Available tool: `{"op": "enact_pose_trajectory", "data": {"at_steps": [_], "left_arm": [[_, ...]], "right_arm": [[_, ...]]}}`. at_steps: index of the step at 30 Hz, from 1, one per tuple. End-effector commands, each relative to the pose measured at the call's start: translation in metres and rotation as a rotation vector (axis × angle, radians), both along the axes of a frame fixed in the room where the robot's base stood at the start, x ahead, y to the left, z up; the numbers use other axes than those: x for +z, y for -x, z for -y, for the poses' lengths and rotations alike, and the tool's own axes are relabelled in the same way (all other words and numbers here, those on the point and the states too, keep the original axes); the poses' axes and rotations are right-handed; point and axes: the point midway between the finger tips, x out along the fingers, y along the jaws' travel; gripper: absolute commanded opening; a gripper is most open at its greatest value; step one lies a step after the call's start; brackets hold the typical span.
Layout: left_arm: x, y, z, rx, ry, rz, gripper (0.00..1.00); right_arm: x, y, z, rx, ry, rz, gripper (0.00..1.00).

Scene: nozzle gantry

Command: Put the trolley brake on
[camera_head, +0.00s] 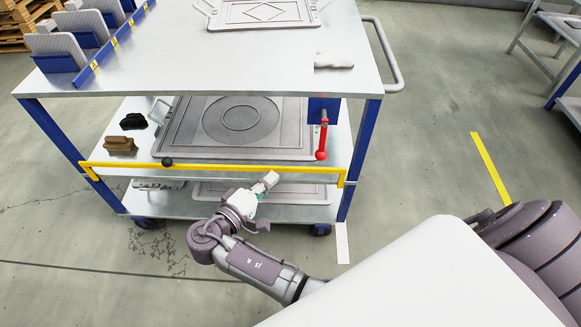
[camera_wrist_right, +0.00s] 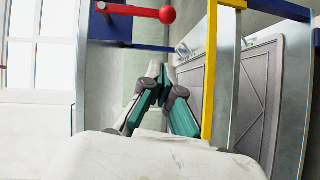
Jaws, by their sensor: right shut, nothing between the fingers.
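The trolley (camera_head: 366,130) has blue posts and grey shelves. A red lever with a red ball end (camera_head: 322,142) hangs down from a blue plate (camera_head: 323,107) at the trolley's front right. In the right wrist view the red lever (camera_wrist_right: 130,10) and its ball show at the top, beyond the fingertips. My right gripper (camera_head: 270,181) is shut and empty. It is in front of the lower part of the trolley, below and left of the red ball, and apart from it. The gripper (camera_wrist_right: 160,76) is left of the yellow bar in the wrist view. My left gripper is out of view.
A yellow bar (camera_head: 225,168) with a black knob (camera_head: 167,162) crosses the trolley front. Grey plates (camera_head: 180,130) lie on the shelves. A push handle (camera_head: 392,60) sticks out at the right. Open floor with a yellow stripe (camera_head: 490,168) lies to the right.

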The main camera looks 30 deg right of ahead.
Motion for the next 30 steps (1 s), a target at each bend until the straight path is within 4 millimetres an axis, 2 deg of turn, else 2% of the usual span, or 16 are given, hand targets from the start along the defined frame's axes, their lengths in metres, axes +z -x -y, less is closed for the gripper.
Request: {"op": "enact_pose_trajectory", "data": {"at_steps": [14,18,24,30], "left_arm": [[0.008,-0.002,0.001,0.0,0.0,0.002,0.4],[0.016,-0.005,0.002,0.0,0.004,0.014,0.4],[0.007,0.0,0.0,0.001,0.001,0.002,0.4],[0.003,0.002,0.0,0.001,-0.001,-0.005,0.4]], "right_arm": [[-0.009,-0.039,0.085,-0.002,0.004,0.002,0.0],[-0.014,-0.032,0.105,0.0,0.003,-0.001,0.0],[-0.017,-0.027,0.12,-0.001,0.001,0.0,0.0],[-0.018,-0.026,0.122,0.0,0.0,0.0,0.0]]}}
